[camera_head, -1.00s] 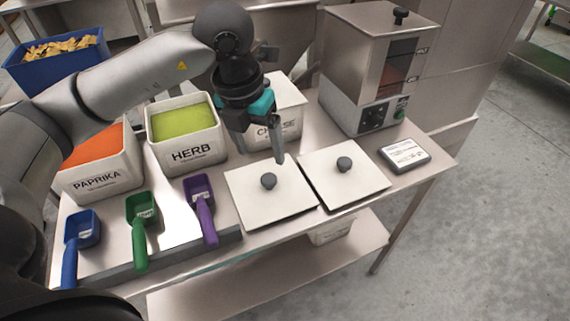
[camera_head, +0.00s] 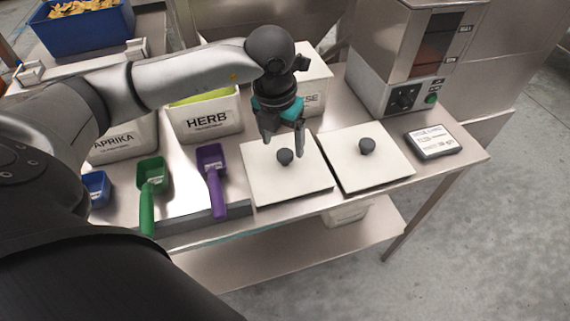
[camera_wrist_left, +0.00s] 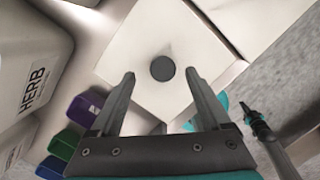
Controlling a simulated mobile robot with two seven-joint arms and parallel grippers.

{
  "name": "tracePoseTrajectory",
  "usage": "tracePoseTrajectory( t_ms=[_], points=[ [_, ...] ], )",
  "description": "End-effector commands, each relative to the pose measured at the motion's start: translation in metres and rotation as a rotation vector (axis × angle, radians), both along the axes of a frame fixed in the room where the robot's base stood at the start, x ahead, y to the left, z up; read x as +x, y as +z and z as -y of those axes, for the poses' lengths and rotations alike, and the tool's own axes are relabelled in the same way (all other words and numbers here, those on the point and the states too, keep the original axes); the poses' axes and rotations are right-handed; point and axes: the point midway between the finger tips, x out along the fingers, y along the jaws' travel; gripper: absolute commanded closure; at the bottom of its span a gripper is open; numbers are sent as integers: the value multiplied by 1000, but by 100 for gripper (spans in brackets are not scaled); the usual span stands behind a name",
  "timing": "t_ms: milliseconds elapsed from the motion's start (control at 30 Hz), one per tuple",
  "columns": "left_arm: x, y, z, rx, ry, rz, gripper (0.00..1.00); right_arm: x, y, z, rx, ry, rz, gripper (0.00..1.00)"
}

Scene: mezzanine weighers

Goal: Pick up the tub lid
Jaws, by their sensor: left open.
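Two square white lids with round dark knobs lie side by side on the steel table: a left lid (camera_head: 262,180) and a right lid (camera_head: 392,168). My left gripper (camera_head: 284,146) is open above the left lid, pointing down, with its fingers at either side of that lid's knob (camera_head: 285,157). In the left wrist view the knob (camera_wrist_left: 162,68) shows between and slightly beyond the two fingertips (camera_wrist_left: 160,76). Nothing is held. I cannot tell how far the fingertips are above the lid.
A herb tub (camera_head: 208,121), a paprika tub (camera_head: 125,146) and a partly hidden tub (camera_head: 316,92) stand behind. Green (camera_head: 152,180) and purple (camera_head: 212,165) scoops lie left of the lids. A steel machine (camera_head: 372,60) and a small display box (camera_head: 434,141) are at right.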

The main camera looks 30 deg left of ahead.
Motion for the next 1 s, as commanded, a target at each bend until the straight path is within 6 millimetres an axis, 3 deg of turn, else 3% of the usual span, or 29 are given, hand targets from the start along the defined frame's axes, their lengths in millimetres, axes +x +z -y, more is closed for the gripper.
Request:
tracePoseTrajectory(
  t_ms=[267,533,1000],
  points=[
    [3,-42,4,0,1,-4,19,0,-12,3,-2,-3,1,100],
    [4,-44,4,-1,-1,-1,20,0,-10,14,-17,-2,2,100],
    [4,-44,4,-1,0,-1,73,1,-11,10,-12,-3,4,100]
  ],
)
